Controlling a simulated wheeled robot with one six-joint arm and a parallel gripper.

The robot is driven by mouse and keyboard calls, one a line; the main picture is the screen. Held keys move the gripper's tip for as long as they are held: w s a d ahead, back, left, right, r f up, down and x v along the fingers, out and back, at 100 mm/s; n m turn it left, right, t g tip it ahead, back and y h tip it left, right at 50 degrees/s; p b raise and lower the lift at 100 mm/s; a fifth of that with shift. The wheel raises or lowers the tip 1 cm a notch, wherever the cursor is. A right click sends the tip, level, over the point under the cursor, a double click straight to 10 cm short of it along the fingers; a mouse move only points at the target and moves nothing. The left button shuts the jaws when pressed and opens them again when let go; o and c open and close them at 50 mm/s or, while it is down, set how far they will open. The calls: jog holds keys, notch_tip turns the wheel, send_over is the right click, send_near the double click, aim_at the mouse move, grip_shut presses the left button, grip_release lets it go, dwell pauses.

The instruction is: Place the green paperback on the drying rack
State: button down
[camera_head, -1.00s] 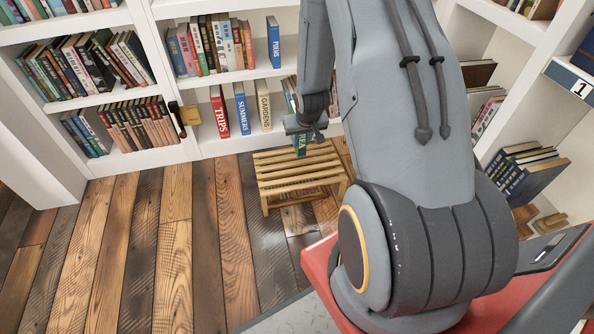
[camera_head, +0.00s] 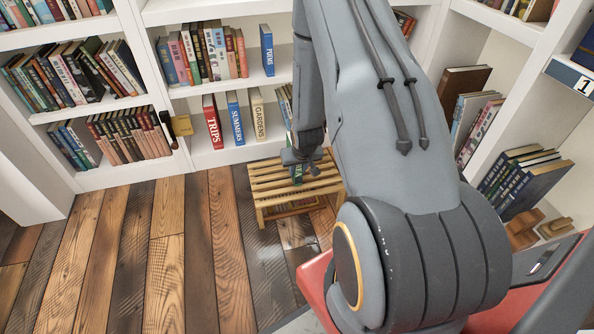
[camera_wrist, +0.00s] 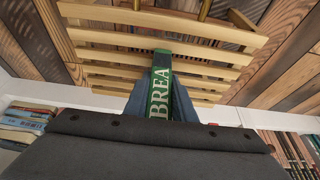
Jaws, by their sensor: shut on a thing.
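The green paperback (camera_wrist: 160,85) is upright between the fingers of my gripper (camera_wrist: 160,100), its spine with pale letters facing the wrist camera. In the head view only a small green part of the book (camera_head: 297,173) shows below my gripper (camera_head: 300,162). My gripper is shut on the book. The drying rack (camera_head: 268,189) is a low wooden slatted stand on the floor in front of the bookshelves. The book is over its slats (camera_wrist: 110,55); I cannot tell whether its lower edge touches them.
White bookshelves (camera_head: 180,92) stand close behind the rack, with upright books such as the red TRIPS (camera_head: 213,122) and blue SUMMERS (camera_head: 235,118). More shelves with leaning books (camera_head: 535,185) stand at the right. The plank floor (camera_head: 165,245) left of the rack is clear.

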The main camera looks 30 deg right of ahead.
jog(key=c, duration=1.5)
grip_release()
jog(key=shift+f, duration=0.15)
